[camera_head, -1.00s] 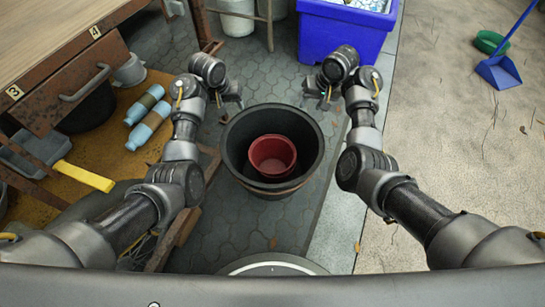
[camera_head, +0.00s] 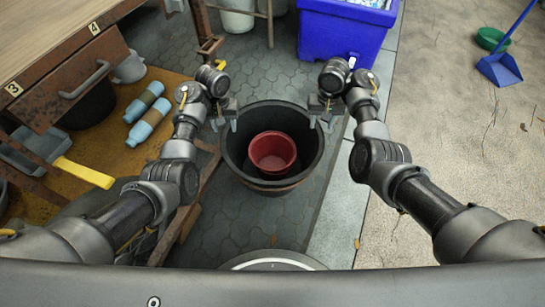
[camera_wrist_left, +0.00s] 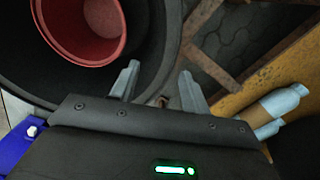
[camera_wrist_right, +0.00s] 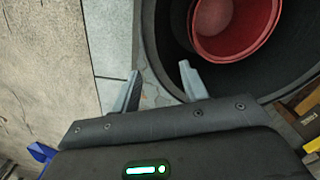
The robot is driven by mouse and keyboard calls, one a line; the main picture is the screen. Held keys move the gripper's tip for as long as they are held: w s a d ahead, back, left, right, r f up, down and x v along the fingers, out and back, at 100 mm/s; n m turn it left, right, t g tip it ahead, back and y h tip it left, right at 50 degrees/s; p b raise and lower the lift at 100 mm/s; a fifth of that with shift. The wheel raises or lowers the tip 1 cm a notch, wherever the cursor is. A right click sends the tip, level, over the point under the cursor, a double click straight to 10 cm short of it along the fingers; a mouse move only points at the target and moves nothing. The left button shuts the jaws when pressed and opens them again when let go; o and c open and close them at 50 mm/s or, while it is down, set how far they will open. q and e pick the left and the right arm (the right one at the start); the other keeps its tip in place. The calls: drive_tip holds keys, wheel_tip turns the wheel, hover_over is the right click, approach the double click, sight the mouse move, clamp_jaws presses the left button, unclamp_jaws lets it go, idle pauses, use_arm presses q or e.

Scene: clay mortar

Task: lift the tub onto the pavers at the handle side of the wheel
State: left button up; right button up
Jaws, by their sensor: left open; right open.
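A large black tub (camera_head: 301,175) stands upright on the dark hexagonal pavers (camera_head: 240,222), with a smaller red pot (camera_head: 272,150) inside it. My left gripper (camera_head: 225,118) is open at the tub's left rim. In the left wrist view its fingers (camera_wrist_left: 157,85) sit on either side of the rim, apart from each other. My right gripper (camera_head: 322,118) is open at the right rim. In the right wrist view its fingers (camera_wrist_right: 160,80) also straddle the rim of the tub (camera_wrist_right: 150,40). I cannot make out a wheel with a handle.
A wooden bench with rusty drawers (camera_head: 75,85) stands at the left, with bottles (camera_head: 147,112) on a yellowish board below. A blue bin (camera_head: 340,30) stands behind the tub. A pale kerb strip (camera_head: 340,205) and sandy ground (camera_head: 460,150) lie right, mostly clear.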

sight(227, 136)
use_arm(q)
drive_tip(key=shift+f, duration=3.55)
use_arm(e)
drive_tip(key=shift+f, duration=3.6)
use_arm(q)
drive_tip(key=shift+c, duration=0.2)
clamp_jaws()
use_arm(e)
clamp_jaws()
use_arm(q)
drive_tip(key=shift+r, duration=0.1)
use_arm(e)
drive_tip(key=shift+r, duration=0.1)
